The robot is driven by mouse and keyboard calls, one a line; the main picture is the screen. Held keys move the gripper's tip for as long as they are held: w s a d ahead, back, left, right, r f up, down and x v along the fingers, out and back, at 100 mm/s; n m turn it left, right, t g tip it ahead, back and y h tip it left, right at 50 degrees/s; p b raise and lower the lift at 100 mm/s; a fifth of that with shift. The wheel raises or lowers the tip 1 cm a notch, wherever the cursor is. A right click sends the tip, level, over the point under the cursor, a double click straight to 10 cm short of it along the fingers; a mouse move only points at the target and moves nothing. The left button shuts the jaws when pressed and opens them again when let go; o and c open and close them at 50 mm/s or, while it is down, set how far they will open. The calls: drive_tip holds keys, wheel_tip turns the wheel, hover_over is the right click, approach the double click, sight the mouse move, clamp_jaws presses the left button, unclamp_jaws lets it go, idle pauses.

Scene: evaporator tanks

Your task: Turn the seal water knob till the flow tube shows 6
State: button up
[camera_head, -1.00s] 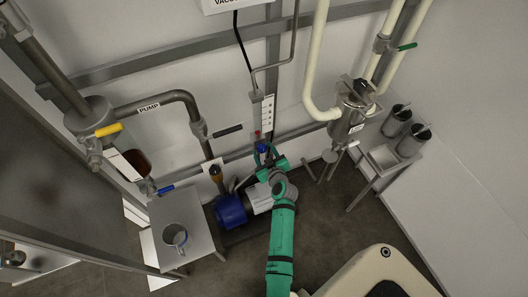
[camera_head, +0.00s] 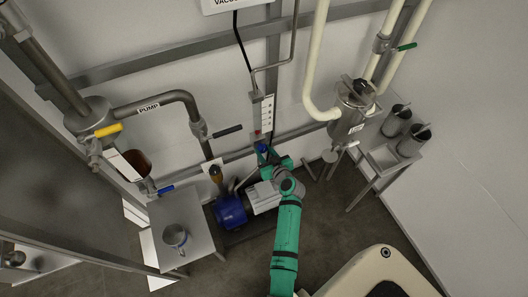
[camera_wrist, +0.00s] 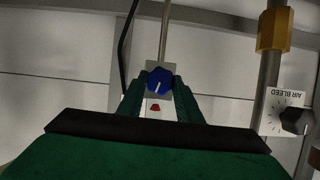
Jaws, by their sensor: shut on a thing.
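The blue seal water knob (camera_wrist: 160,80) sits between my two fingertips in the wrist view, with a white pointer line slanting a little off vertical. My gripper (camera_wrist: 160,88) is shut on it. In the head view the knob (camera_head: 262,148) is a small blue spot below the flow tube, and my gripper (camera_head: 268,156) reaches it from below. The flow tube (camera_head: 267,114) is a pale upright strip with dark marks on the wall. A small red float (camera_wrist: 155,107) shows in the wrist view, and red also shows at the tube's foot in the head view. The reading is too small to tell.
A black air bleed knob (camera_wrist: 295,121) is at the right of the wrist view. A blue and white pump (camera_head: 232,209) stands on the floor beside my arm. A small table with a metal mug (camera_head: 175,236) is at left. A steel strainer vessel (camera_head: 350,112) hangs at right.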

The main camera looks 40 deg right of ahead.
drive_tip(key=m+y, duration=0.2)
drive_tip(key=m, duration=0.1)
drive_tip(key=m+t, duration=0.1)
drive_tip(key=shift+d+f+m+y, duration=0.1)
drive_tip(key=shift+d+m+y, duration=0.2)
drive_tip(key=shift+y, duration=0.1)
drive_tip(key=m+t+y, duration=0.1)
drive_tip(key=m, duration=0.3)
drive_tip(key=shift+d+f+t+y, duration=0.1)
drive_tip(key=shift+t+y, duration=0.3)
drive_tip(key=m, duration=0.1)
drive_tip(key=m+t, duration=0.1)
drive_tip(key=m, duration=0.1)
drive_tip(key=m+t+y, duration=0.1)
drive_tip(key=m, duration=0.1)
drive_tip(key=shift+f, duration=0.25)
drive_tip(key=m+t, duration=0.1)
drive_tip(key=m, duration=0.2)
drive_tip(key=m+t, duration=0.1)
drive_tip(key=m, duration=0.3)
drive_tip(key=shift+s+f+t+h, duration=0.1)
drive_tip(key=shift+f+t+h, duration=0.1)
drive_tip(key=shift+t+h, duration=0.15)
drive_tip(key=o, duration=1)
drive_tip(key=shift+o, duration=0.2)
drive_tip(key=a+v, duration=0.1)
drive_tip(key=v, duration=0.9)
drive_tip(key=shift+s+d, duration=0.45)
drive_tip(key=shift+d, duration=0.05)
